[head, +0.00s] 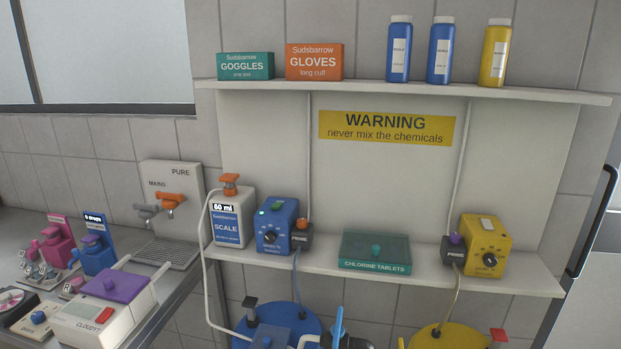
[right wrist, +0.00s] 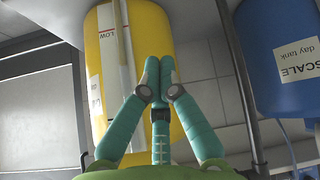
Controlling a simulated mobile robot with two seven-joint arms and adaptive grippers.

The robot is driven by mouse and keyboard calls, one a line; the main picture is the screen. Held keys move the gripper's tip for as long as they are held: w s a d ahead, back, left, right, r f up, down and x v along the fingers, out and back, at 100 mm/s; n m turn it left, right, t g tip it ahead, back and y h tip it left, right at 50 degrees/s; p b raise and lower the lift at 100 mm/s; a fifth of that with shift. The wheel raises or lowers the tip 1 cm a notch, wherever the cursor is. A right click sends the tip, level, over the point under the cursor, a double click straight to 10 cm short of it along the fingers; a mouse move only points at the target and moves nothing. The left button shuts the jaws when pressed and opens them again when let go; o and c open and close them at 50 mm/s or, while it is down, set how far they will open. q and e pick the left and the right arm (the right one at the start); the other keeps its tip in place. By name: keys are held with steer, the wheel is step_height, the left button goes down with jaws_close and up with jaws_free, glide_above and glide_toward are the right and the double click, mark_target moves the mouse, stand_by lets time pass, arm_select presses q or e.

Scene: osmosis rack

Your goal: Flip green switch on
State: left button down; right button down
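A small green switch (head: 277,206) sits on top of the blue pump box (head: 276,228), which stands on the lower shelf left of centre in the head view. The box has a black dial on its front. Whether the switch is on or off is too small to tell. My right gripper (right wrist: 159,75) shows in the right wrist view with its teal fingers together and nothing visible between them. Behind it are a yellow tank (right wrist: 110,85) and a blue tank (right wrist: 282,60). The green switch is not in that view. My left gripper is not seen.
A white scale container (head: 231,222) stands left of the pump box, and a dark box with an orange knob (head: 301,236) at its right. A green chlorine tablets case (head: 375,252) and a yellow pump box (head: 484,245) share the lower shelf (head: 300,265). Hoses run nearby.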

steer(key=s+a+f+g, duration=0.1)
steer(key=s+f, duration=0.3)
steer(key=s, duration=0.7)
steer(key=s+a+f+g, duration=0.2)
steer(key=s+f+g, duration=0.1)
steer(key=s, duration=0.8)
steer(key=s+a+f+g+b, duration=0.1)
steer(key=s+f, duration=0.4)
steer(key=s, duration=0.6)
steer(key=shift+s+a+g+y, duration=0.2)
steer(key=shift+a+g+y, duration=0.1)
steer(key=shift+a+g, duration=0.35)
steer(key=shift+d+f, duration=0.1)
